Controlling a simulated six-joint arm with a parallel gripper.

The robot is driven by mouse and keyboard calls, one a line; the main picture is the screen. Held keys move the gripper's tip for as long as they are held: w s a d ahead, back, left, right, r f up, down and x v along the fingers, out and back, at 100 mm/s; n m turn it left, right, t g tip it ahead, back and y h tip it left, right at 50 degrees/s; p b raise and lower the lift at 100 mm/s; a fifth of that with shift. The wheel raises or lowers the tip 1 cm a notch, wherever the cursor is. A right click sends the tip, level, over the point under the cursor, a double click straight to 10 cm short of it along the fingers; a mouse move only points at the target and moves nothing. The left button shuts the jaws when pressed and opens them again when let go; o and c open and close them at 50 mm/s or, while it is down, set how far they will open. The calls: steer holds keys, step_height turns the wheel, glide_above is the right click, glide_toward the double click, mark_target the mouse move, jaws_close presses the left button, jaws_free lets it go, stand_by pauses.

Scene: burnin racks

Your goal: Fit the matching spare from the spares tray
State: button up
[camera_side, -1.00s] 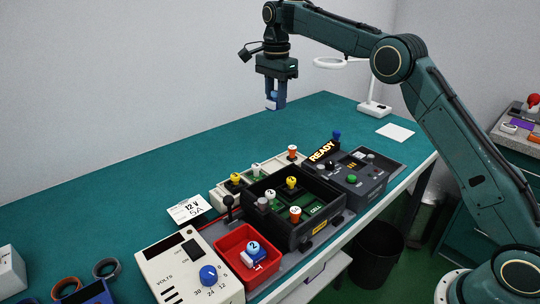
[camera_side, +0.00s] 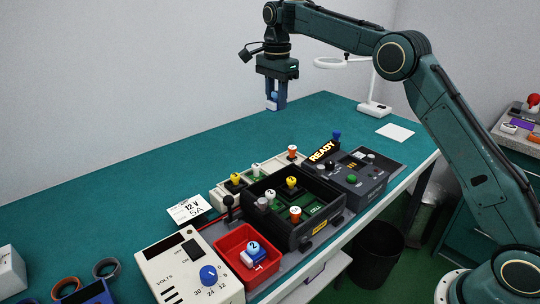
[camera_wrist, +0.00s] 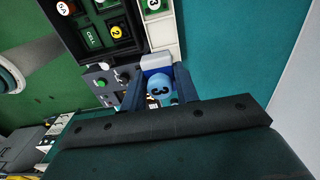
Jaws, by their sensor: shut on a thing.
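My gripper (camera_side: 276,98) is high above the teal bench, shut on a blue-knobbed module (camera_side: 272,101). In the wrist view the module shows a round blue top marked 3 (camera_wrist: 159,86) between the fingers. The beige spares tray (camera_side: 222,200) lies below, holding yellow, green-and-white and orange-topped modules. A red bin (camera_side: 226,244) holds a blue-topped module marked 2 (camera_side: 252,247).
A dark control box (camera_side: 373,182) with a READY sign (camera_side: 322,152) stands right of the rack. A white volts unit (camera_side: 163,264) with a blue dial is at front left, beside a 12 V 5A card (camera_side: 189,209). A lamp (camera_side: 376,107) stands at the back right.

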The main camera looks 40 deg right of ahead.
steer(key=shift+s+a+f, duration=0.3)
steer(key=shift+s+f, duration=0.2)
steer(key=shift+s, duration=0.25)
glide_above(316, 209)
step_height(316, 209, down, 9)
steer(key=shift+f, duration=0.25)
steer(key=shift+f, duration=4.35)
steer(key=shift+f, duration=0.55)
steer(key=o, duration=1.1)
steer(key=shift+r, duration=0.1)
